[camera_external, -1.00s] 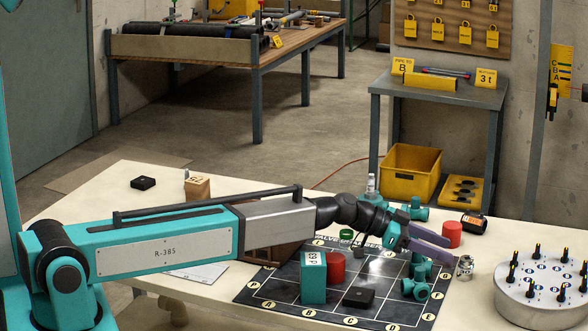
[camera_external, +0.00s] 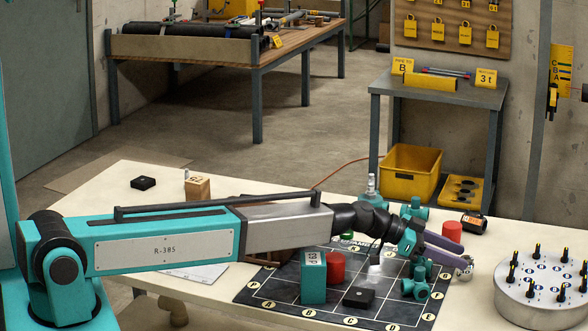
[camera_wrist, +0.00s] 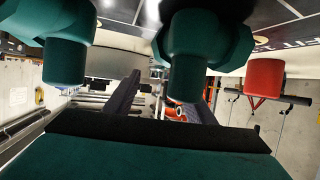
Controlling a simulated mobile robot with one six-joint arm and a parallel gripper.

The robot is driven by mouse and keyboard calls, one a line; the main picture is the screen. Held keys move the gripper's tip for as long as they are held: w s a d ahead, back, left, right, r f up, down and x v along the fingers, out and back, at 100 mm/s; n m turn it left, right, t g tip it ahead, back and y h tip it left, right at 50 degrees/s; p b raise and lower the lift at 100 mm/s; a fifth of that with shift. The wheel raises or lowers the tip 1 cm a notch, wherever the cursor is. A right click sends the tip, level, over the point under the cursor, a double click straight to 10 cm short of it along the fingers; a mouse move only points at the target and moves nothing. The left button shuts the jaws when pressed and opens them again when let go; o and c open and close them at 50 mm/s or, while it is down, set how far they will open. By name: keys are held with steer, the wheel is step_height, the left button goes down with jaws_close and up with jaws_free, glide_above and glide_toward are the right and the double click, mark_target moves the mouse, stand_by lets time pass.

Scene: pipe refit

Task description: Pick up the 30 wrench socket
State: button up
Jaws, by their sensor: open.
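A small silver metal socket (camera_external: 465,273) stands on the pale table at the right edge of the black mat in the external view. I cannot read a number on it. My gripper (camera_external: 461,256) is open, with its two purple-grey fingers reaching right. The fingertips overlap the upper part of the socket in this view; I cannot tell whether they touch it or surround it. In the wrist view my gripper (camera_wrist: 166,88) shows two dark, spread fingers, and I cannot make out the socket there.
Teal pipe fittings (camera_external: 416,288) stand close beside my gripper, and they loom large in the wrist view (camera_wrist: 190,65). A red cylinder (camera_external: 452,231) stands just behind the fingers. A round grey holder with black pegs (camera_external: 541,291) is to the right. The mat (camera_external: 280,285) holds several blocks.

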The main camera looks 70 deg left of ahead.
steer(key=shift+x, duration=0.9)
steer(key=c, duration=1.2)
steer(key=shift+r, duration=0.1)
steer(key=shift+r+b, duration=0.9)
steer(key=shift+r, duration=4)
